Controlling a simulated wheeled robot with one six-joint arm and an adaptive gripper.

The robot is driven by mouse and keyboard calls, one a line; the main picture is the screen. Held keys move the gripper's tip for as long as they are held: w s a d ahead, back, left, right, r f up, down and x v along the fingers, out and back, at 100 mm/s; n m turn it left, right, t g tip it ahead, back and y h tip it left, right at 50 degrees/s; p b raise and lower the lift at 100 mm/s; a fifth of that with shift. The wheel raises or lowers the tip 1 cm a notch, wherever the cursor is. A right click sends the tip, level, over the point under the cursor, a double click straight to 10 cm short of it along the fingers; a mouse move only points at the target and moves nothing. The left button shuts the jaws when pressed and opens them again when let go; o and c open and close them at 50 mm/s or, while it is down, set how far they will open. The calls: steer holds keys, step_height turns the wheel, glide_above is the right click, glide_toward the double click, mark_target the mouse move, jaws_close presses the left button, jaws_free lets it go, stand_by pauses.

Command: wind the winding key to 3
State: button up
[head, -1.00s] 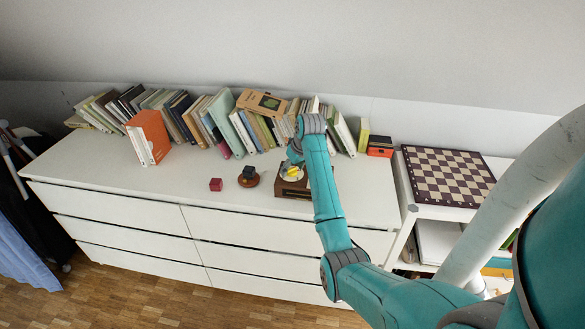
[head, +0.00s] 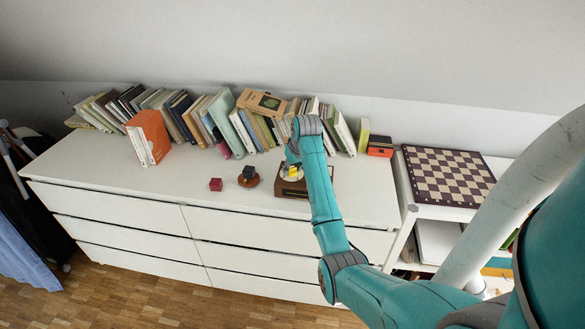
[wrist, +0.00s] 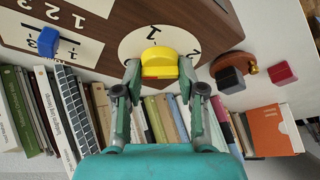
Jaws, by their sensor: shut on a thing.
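The yellow winding key (wrist: 160,58) stands on a white round dial (wrist: 128,48) on a brown wooden box (wrist: 100,40). Some digits show on the dial, but which one the key points at I cannot tell. My gripper (wrist: 158,72) is shut on the key, with one finger on each side of it. In the head view, the box (head: 290,190) sits near the dresser's front edge, and the key (head: 293,170) shows beside my arm, which partly hides the box and dial.
A blue block (wrist: 47,42) sits on a numbered white panel of the box. A dark block on a round wooden piece (head: 249,181) and a red cube (head: 215,184) stand left of the box. A row of books (head: 215,120) lines the back. The dresser's left front top is clear.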

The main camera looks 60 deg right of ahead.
steer(key=m+g, duration=0.1)
steer(key=m, duration=0.2)
steer(key=m+h, duration=0.1)
steer(key=m, duration=0.2)
steer(key=shift+w+a+g+h, duration=0.1)
steer(key=shift+w+g+h, duration=0.05)
steer(key=shift+g+h, duration=0.2)
steer(key=m+g, duration=0.2)
steer(key=m, duration=0.3)
steer(key=shift+w+m, duration=0.1)
steer(key=shift+m, duration=0.2)
steer(key=m+g, duration=0.1)
steer(key=m, duration=0.2)
steer(key=m+g, duration=0.1)
steer(key=m, duration=0.2)
steer(key=shift+w+g, duration=0.1)
steer(key=shift+g, duration=0.15)
steer(key=m+y, duration=0.1)
steer(key=m, duration=0.2)
steer(key=m+g+y, duration=0.1)
steer(key=m, duration=0.1)
steer(key=shift+w+m+g, duration=0.1)
steer(key=shift+m+g, duration=0.2)
steer(key=shift+m, duration=0.1)
steer(key=o, duration=1.2)
steer(key=shift+c, duration=0.2)
